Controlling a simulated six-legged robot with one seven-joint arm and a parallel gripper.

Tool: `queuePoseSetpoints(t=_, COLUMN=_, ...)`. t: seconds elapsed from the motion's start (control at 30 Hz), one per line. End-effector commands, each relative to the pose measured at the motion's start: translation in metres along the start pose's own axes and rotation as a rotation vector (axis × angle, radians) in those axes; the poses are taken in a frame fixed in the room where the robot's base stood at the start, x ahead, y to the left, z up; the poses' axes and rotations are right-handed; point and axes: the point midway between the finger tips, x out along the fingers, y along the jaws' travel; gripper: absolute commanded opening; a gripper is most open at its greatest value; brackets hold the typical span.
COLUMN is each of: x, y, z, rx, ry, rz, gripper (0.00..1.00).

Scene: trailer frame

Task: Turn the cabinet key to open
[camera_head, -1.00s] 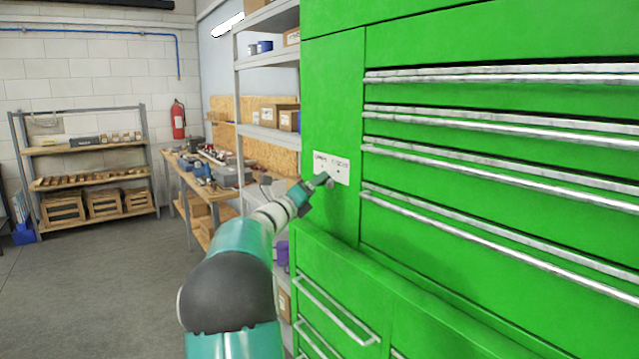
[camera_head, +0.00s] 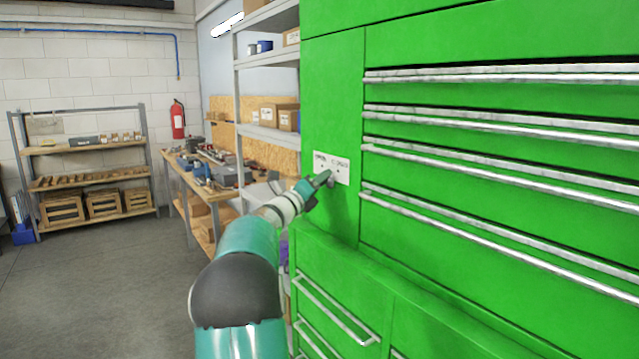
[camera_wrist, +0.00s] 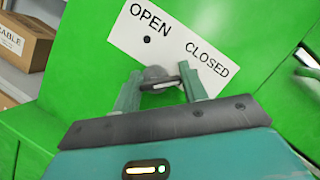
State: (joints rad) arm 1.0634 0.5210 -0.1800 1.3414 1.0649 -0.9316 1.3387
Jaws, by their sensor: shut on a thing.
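The green cabinet (camera_head: 334,100) fills the right side of the head view. A white label (camera_head: 341,165) on its front also shows in the wrist view (camera_wrist: 178,38), reading OPEN on the left and CLOSED on the right, with a black dot below OPEN. The grey metal key (camera_wrist: 160,81) sits at the label's lower edge. My gripper (camera_wrist: 160,88) has its two green fingers on either side of the key and is shut on it. In the head view my gripper (camera_head: 325,180) reaches the label, and the key is mostly hidden there.
Drawers with long metal handles (camera_head: 480,122) cover the cabinet to the right. A lower cabinet section (camera_head: 330,285) juts out below my gripper. A shelf unit (camera_head: 266,130) and a workbench (camera_head: 190,180) stand left of the cabinet. The grey floor (camera_head: 100,290) is open at left.

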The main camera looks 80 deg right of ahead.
Motion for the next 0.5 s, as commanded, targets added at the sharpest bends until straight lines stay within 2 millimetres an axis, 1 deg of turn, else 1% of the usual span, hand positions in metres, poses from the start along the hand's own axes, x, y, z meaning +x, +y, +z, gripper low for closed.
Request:
queuePoseSetpoints(t=0.27, x=-0.0002, y=-0.0001, z=0.0018, rx=-0.089, ry=-0.001, rz=0.038, gripper=0.2)
queuePoseSetpoints(t=0.5, x=0.0005, y=0.0001, z=0.004, rx=-0.256, ry=-0.002, rz=0.107, gripper=0.2)
